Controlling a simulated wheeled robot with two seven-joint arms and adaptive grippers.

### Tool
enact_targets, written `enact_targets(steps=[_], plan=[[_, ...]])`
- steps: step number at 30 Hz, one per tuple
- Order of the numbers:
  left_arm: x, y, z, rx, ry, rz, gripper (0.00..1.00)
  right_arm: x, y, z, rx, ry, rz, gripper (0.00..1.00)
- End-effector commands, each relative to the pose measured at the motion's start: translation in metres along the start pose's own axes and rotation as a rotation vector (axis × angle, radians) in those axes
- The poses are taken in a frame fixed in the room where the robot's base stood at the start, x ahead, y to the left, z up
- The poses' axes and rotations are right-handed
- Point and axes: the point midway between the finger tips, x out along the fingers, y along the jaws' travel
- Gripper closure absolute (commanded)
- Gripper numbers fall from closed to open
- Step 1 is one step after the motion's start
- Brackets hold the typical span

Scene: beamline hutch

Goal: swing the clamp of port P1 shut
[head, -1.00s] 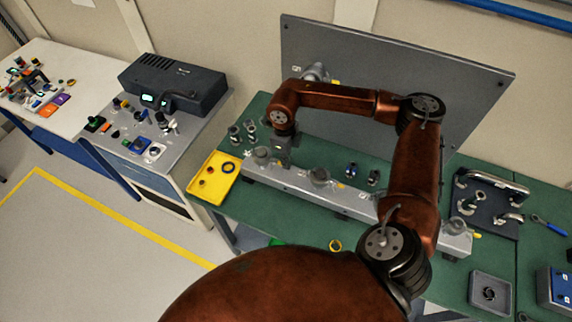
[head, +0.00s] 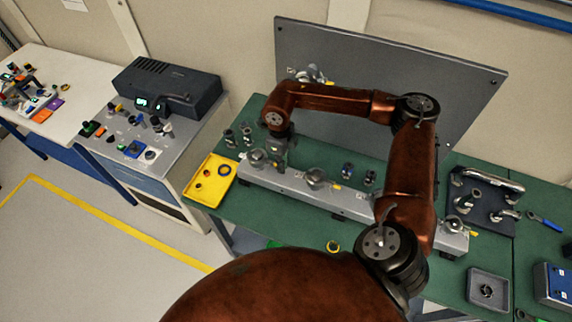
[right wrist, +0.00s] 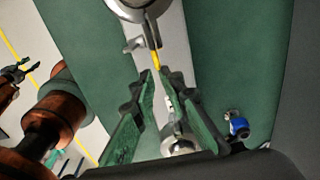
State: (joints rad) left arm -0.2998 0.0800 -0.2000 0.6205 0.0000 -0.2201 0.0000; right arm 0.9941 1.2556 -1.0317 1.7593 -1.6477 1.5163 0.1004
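A long grey rail (head: 345,201) on the green bench carries several round metal ports with small yellow-tipped levers. My right gripper (head: 278,166) points down at the rail's left end, just right of the leftmost port (head: 257,158). The port labels are too small to read, so I cannot tell which is P1. In the right wrist view my right gripper's green fingers (right wrist: 160,78) are apart. A yellow lever tip (right wrist: 156,61) lies at or just beyond the gap between them; contact cannot be told. It extends from beside a round metal port (right wrist: 138,6). My left gripper is not seen in the head view.
A yellow tray (head: 211,181) with small rings lies left of the rail. A grey upright panel (head: 390,85) stands behind. A dark block with metal handles (head: 484,205) and a square grey tray (head: 488,288) are at the right. Small blue-marked fittings (head: 347,171) stand behind the rail.

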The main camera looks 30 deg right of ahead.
Motion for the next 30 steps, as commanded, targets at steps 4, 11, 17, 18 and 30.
enact_targets(steps=[4,11,17,18,30], plan=[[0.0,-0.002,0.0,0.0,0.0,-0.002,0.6,-0.014,-0.002,0.02,-0.003,-0.06,-0.011,0.78],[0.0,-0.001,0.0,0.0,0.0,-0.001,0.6,-0.051,-0.002,0.012,-0.003,-0.05,-0.011,0.78],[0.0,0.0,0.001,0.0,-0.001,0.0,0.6,-0.09,-0.001,-0.002,0.004,-0.029,-0.007,0.78],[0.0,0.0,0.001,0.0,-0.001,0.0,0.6,-0.096,-0.001,-0.005,0.005,-0.025,-0.007,0.78],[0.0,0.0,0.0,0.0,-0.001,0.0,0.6,-0.123,0.002,-0.011,0.001,-0.01,-0.003,0.78]])
